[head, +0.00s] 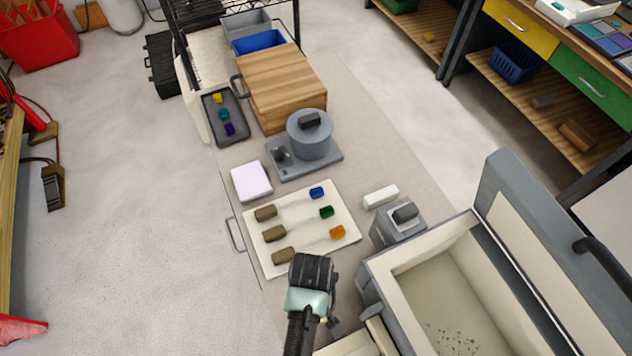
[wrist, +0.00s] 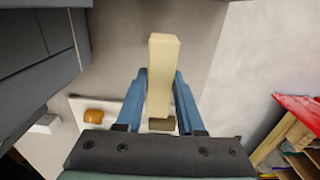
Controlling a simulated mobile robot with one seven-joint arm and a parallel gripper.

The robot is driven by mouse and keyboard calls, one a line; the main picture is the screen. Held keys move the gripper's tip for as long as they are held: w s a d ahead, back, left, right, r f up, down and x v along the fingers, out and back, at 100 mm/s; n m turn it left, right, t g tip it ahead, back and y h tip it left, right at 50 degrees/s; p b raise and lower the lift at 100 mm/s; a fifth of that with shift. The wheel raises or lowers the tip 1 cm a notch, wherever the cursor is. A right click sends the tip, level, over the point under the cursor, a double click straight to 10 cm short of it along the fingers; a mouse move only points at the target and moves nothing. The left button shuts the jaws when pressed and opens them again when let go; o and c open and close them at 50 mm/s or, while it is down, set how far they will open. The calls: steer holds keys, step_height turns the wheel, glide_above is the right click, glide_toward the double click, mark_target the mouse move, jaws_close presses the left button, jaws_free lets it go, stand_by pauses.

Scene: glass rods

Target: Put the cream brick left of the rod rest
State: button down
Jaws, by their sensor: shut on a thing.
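The cream brick (wrist: 162,70) is a long pale block, held between the two blue fingers of my gripper (wrist: 160,95) in the wrist view. It points away from the palm. In the head view my gripper (head: 312,275) is at the front edge of a pale board (head: 300,220), and its body hides the brick. The board, which may be the rod rest, bears three clear rods with brown blocks at their left ends and blue, green and orange pieces at their right ends. A white bar (head: 381,197) lies right of the board.
An open grey kiln-like box (head: 400,283) stands close on the right. A small grey block with a dark top (head: 398,222) is beside it. A pale lilac pad (head: 251,181), a grey base with cylinder (head: 309,135) and a dark tray (head: 225,118) are behind. Bench space left of the board is narrow.

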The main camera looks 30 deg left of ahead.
steer(key=shift+d+f, duration=0.1)
steer(key=shift+f, duration=2.85)
steer(key=shift+f, duration=0.15)
steer(key=c, duration=0.5)
jaws_free()
step_height(320, 180, up, 12)
steer(key=shift+r, duration=0.2)
